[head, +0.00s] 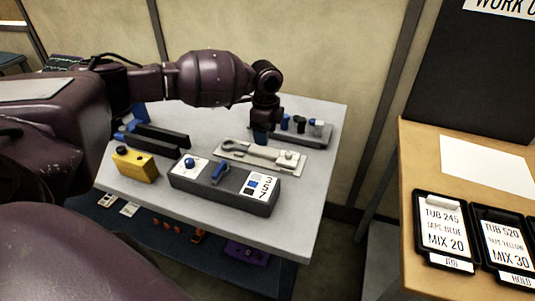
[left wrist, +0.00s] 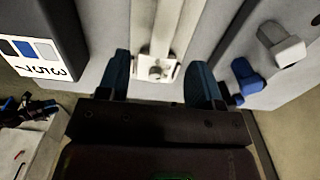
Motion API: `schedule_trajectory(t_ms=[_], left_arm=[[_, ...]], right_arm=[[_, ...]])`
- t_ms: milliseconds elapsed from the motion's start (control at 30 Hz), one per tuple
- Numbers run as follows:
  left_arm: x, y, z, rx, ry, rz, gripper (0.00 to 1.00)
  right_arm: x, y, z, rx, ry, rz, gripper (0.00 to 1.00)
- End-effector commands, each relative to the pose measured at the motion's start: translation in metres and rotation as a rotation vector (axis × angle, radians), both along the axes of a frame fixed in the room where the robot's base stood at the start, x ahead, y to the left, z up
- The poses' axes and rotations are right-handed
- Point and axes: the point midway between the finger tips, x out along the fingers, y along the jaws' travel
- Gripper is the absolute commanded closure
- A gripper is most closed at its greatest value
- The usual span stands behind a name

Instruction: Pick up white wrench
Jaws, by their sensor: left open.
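The white wrench (head: 262,152) lies flat on a pale plate (head: 233,157) in the middle of the grey table. In the left wrist view its pale shaft (left wrist: 165,30) runs up the picture from a small end block with a round knob. My left gripper (head: 262,136) points down over the table, by the far side of the wrench. In the left wrist view my left gripper (left wrist: 160,80) is open, with one blue finger on each side of the plate's end and a gap on both sides. My right gripper is not in view.
A dark box (head: 225,187) with a blue handle and a number label stands in front of the plate. A yellow block (head: 135,164) and dark bars (head: 160,137) are at left. A holder with blue and white-grey knobs (head: 316,128) is behind right. Bare table (head: 312,185) lies at right.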

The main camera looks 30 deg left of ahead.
Motion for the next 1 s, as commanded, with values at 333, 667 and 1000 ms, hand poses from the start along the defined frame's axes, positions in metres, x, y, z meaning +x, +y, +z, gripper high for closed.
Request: schedule_trajectory(t_ms=[333,667,1000], left_arm=[[0.001,-0.001,-0.030,-0.001,0.000,0.000,0.40],[0.004,-0.002,-0.071,0.000,0.001,0.000,0.40],[0.004,-0.002,-0.073,-0.001,-0.001,0.001,0.53]], right_arm=[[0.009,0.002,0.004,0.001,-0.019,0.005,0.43],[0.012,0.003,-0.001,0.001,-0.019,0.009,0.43],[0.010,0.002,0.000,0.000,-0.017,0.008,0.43]])
